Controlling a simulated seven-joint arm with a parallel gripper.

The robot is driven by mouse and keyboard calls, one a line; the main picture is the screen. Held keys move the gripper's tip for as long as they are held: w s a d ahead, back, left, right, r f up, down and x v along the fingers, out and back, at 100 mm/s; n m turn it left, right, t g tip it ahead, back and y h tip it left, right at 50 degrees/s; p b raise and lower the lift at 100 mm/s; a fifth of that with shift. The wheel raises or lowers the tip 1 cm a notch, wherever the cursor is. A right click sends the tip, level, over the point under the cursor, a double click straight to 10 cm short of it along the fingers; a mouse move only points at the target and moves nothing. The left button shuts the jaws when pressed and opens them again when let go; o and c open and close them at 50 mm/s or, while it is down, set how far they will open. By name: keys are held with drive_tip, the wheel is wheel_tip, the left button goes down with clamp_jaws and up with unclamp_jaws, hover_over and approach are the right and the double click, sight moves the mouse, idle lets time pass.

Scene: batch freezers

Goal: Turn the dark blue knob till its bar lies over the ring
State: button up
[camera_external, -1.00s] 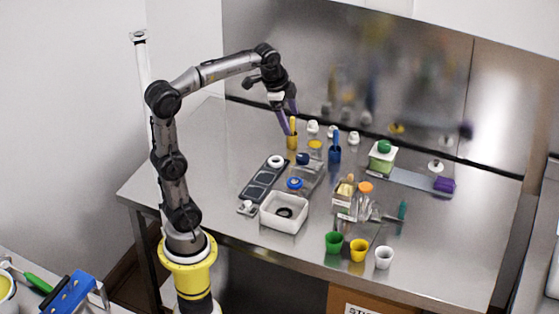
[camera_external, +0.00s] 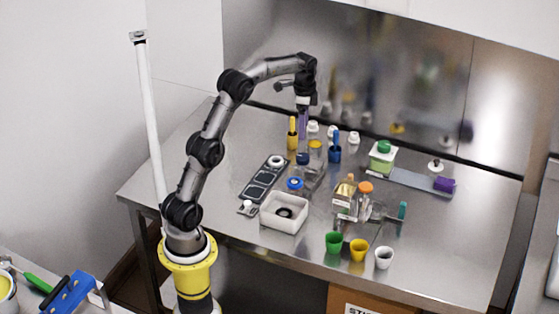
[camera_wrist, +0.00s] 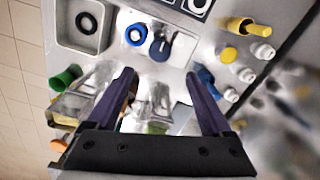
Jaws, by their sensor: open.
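The dark blue knob (camera_wrist: 160,47) shows in the wrist view on a pale plate, with a narrow bar across its top that slants toward the upper right. In the external view a small dark blue knob (camera_external: 302,158) stands on the bench just behind the blue-capped item. I cannot make out a ring mark beside the knob for certain. My gripper (camera_wrist: 160,76) is open and empty, its two purple fingers wide apart. In the external view my gripper (camera_external: 302,136) points down above and behind the knob, apart from it.
A blue-and-white round cap (camera_wrist: 136,34) sits close beside the knob. A white tray (camera_external: 284,224) holds a black ring (camera_external: 285,212). Yellow (camera_external: 293,139) and blue (camera_external: 334,155) holders and white-capped bottles stand near my gripper. Clear bottles (camera_external: 345,205) and cups crowd the front right.

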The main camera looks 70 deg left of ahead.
sight(303, 157)
wheel_tip(303, 157, down, 11)
drive_tip(key=shift+f, duration=0.1)
idle(0.3)
clamp_jaws()
idle(0.4)
